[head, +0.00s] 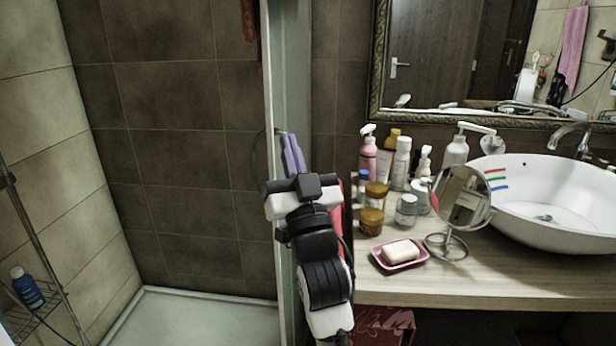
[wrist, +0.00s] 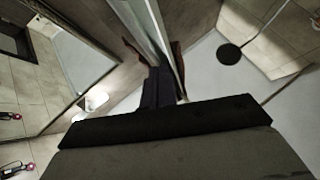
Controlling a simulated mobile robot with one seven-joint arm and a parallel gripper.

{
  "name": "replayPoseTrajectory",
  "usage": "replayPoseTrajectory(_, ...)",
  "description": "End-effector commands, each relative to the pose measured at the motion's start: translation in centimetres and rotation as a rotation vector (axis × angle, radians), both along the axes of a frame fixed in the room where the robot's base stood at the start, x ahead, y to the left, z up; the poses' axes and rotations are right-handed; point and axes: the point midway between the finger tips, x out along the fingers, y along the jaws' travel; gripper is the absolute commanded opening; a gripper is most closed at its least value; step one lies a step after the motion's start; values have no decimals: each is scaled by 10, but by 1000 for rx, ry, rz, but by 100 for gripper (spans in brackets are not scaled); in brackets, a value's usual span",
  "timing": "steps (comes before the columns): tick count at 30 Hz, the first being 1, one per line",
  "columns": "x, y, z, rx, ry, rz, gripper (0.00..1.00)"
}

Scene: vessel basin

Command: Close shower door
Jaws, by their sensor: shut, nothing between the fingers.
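The shower door (head: 289,70) shows in the head view as a narrow, nearly edge-on glassy upright between the shower and the washbasin counter. A thin dark curved piece, perhaps its handle, shows faintly at its left side. My gripper (head: 289,140) is shut and empty, its bluish fingers pointing up and away beside the lower part of this upright. In the wrist view my gripper (wrist: 160,78) has its dark fingers together, close by the pale door edge (wrist: 167,40). I cannot tell whether they touch it. My arm hides the lower door in the head view.
The shower tray (head: 200,318) and tiled floor area at the left are clear. A wire rack with a blue bottle (head: 27,288) is far left. At the right, a wooden counter (head: 470,285) holds bottles, jars, a soap dish (head: 400,255), a round mirror (head: 462,197) and a basin (head: 550,205).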

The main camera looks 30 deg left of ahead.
Motion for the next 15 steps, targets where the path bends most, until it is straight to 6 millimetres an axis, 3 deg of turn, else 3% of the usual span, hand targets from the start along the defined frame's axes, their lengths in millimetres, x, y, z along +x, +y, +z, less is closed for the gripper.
replayPoseTrajectory(1, 47, 3, -18, -32, 185, 73, 0)
replayPoseTrajectory(3, 90, 6, -47, -46, 429, 199, 0)
replayPoseTrajectory(6, 135, -2, -86, -42, 774, 371, 0)
replayPoseTrajectory(9, 153, -8, -110, -20, 1065, 558, 0)
replayPoseTrajectory(15, 158, -31, -126, 17, 1459, 858, 0)
